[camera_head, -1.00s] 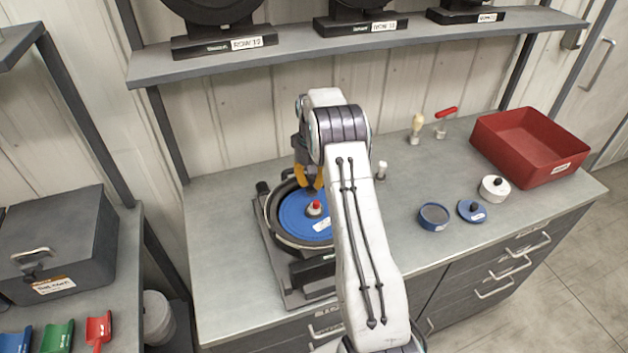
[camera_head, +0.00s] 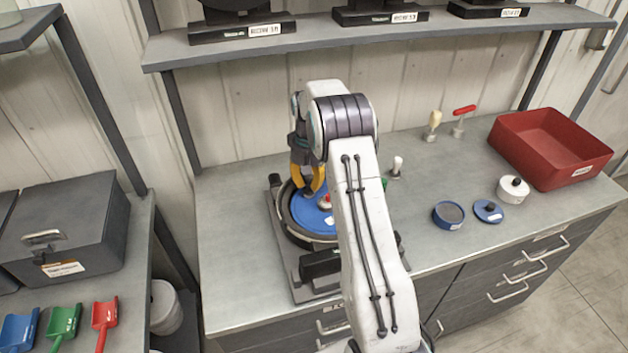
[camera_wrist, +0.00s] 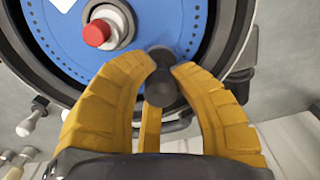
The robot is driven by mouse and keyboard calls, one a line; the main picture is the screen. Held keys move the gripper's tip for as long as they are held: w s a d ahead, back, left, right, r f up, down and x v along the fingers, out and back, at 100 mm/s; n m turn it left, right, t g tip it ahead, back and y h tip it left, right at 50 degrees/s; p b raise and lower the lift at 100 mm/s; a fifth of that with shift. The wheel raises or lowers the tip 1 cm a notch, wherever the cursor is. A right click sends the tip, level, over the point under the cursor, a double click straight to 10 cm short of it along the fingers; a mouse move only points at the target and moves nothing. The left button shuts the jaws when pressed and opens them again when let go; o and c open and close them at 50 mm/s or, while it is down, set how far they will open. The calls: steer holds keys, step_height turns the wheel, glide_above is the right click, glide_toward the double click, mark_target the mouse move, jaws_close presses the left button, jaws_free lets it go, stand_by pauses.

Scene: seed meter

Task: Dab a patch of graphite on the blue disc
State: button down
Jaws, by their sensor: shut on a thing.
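The blue disc (camera_head: 308,212) lies in a dark round housing on the bench, with a red-topped hub (camera_head: 325,201) partly hidden by my arm. In the wrist view the blue disc (camera_wrist: 62,38) shows a ring of small holes near its rim and the red-topped hub (camera_wrist: 98,33). My gripper (camera_head: 314,192) is over the disc's back-left part. In the wrist view its yellow fingers (camera_wrist: 163,72) are shut on a dark grey knobbed piece (camera_wrist: 165,90). Whether that piece touches the disc I cannot tell. An open blue tin (camera_head: 449,215) with grey contents stands at right.
A red tray (camera_head: 545,150) is at the far right. A brush (camera_head: 432,126) and a red-handled tool (camera_head: 461,122) stand behind. A shelf (camera_head: 390,37) crosses above the bench.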

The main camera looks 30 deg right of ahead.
steer(key=shift+s+a+b, duration=0.15)
steer(key=shift+a+b, duration=0.35)
steer(key=shift+a, duration=1.15)
steer(key=shift+d, duration=0.1)
steer(key=shift+w+d+p, duration=0.15)
steer(key=shift+d+p, duration=0.4)
steer(key=shift+d, duration=1.05)
steer(key=shift+w+d+p, duration=0.15)
steer(key=shift+d+p, duration=0.4)
steer(key=shift+d, duration=1)
steer(key=shift+w+d+p, duration=0.15)
steer(key=shift+d+p, duration=0.4)
steer(key=shift+d, duration=1.05)
steer(key=shift+s+a+f+b, duration=0.1)
steer(key=shift+a+b, duration=0.3)
steer(key=shift+a, duration=0.3)
steer(key=shift+s+a+f+b, duration=0.1)
steer(key=shift+a+b, duration=0.25)
steer(key=shift+a, duration=0.3)
steer(key=shift+s+a+b, duration=0.15)
steer(key=shift+a+b, duration=0.45)
steer(key=shift+a, duration=1.15)
steer(key=shift+s+a+b, duration=0.1)
steer(key=shift+a+b, duration=0.5)
steer(key=shift+a, duration=1.15)
steer(key=shift+r, duration=0.1)
